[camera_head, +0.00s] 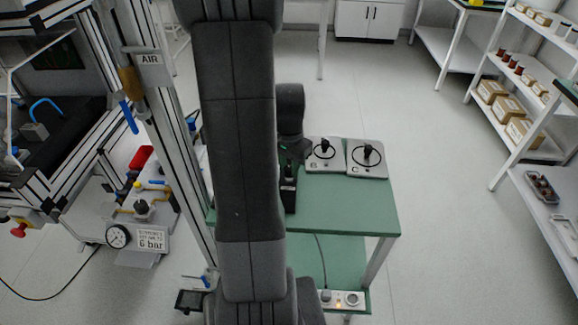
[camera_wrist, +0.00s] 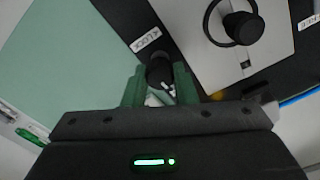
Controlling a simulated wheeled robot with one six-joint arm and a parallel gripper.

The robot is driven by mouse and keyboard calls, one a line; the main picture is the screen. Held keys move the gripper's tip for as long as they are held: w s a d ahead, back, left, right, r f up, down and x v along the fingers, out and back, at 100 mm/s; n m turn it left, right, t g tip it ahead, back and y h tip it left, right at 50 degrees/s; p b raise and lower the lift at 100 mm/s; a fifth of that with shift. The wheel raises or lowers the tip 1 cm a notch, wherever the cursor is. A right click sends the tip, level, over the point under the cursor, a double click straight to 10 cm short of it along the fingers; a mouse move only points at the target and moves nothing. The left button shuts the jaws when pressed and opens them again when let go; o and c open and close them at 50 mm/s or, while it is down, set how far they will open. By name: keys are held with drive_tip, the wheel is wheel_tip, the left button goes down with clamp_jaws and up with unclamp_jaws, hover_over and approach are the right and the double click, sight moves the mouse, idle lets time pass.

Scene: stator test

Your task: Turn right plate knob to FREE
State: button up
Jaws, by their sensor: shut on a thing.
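In the wrist view, my gripper (camera_wrist: 159,92) has its green fingers on both sides of a small black knob (camera_wrist: 160,70) and is shut on it. White marks show on the knob's near side, but its exact pointing is hard to read. A white LOCK label (camera_wrist: 146,38) lies just beyond the knob. A FREE label (camera_wrist: 310,22) sits at the far right, past a pale plate (camera_wrist: 265,62) with a round black handle (camera_wrist: 243,28). In the head view, my arm hides most of the gripped area.
Two pale plates with black handles, a left one (camera_head: 312,160) and a right one (camera_head: 380,170), lie at the back of a green table (camera_head: 350,205). A frame with a gauge (camera_head: 118,236) stands left. Shelves (camera_head: 545,150) stand right, with clear floor between.

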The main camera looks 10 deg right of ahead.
sight(289, 168)
drive_tip(key=o, duration=1)
drive_tip(key=shift+r, duration=0.15)
wheel_tip(289, 168, up, 14)
drive_tip(key=shift+f+p, duration=0.2)
drive_tip(key=shift+p, duration=0.2)
wheel_tip(289, 168, down, 14)
drive_tip(key=shift+r+b, duration=0.1)
drive_tip(key=shift+b, duration=0.3)
